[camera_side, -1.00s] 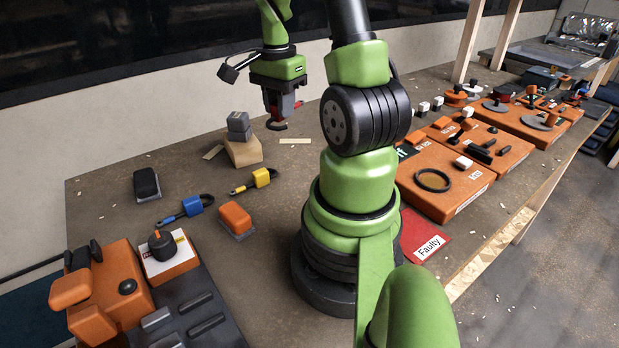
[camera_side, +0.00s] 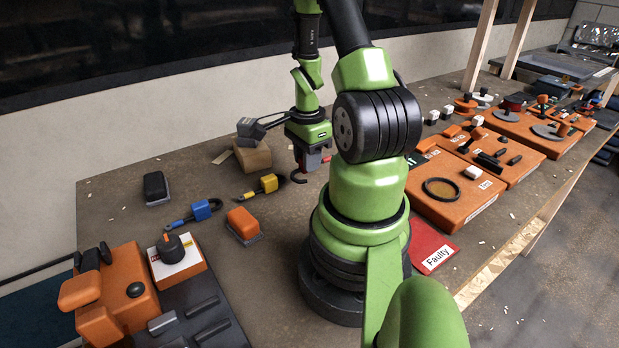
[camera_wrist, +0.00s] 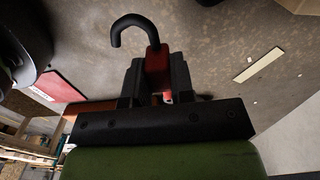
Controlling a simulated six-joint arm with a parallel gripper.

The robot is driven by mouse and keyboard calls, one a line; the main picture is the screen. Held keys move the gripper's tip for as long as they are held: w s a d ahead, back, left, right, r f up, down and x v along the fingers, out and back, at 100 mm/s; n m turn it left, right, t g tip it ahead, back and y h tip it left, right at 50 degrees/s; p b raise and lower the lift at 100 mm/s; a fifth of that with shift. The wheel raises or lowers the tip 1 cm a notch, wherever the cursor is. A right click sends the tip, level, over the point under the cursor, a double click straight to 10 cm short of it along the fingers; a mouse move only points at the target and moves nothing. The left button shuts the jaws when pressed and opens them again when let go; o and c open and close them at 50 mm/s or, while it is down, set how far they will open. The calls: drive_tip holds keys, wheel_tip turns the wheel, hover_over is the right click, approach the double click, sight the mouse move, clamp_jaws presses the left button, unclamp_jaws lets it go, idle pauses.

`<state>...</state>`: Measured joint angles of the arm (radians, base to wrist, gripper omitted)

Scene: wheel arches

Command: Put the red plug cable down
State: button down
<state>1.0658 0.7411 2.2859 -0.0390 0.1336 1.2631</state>
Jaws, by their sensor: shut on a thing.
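My gripper (camera_side: 309,160) is low over the table behind my green arm base, shut on the red plug cable. In the wrist view the red plug cable (camera_wrist: 157,62) sits between the two dark fingers, and its black hooked cord (camera_wrist: 128,22) sticks out beyond them. In the side view the dark cord (camera_side: 298,174) hangs at or just above the table surface; I cannot tell whether it touches. The plug is mostly hidden by the gripper there. The yellow plug cable (camera_side: 268,184) and the blue plug cable (camera_side: 202,211) lie to the left on the table.
A cardboard-coloured block (camera_side: 254,157) with a grey piece stands just left of my gripper. A red "Faulty" mat (camera_side: 430,247) and orange boards (camera_side: 455,195) are right of my base.

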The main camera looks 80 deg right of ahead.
sight(308, 189)
drive_tip(key=shift+f, duration=2.5)
drive_tip(key=shift+f, duration=0.1)
drive_tip(key=c, duration=1)
unclamp_jaws()
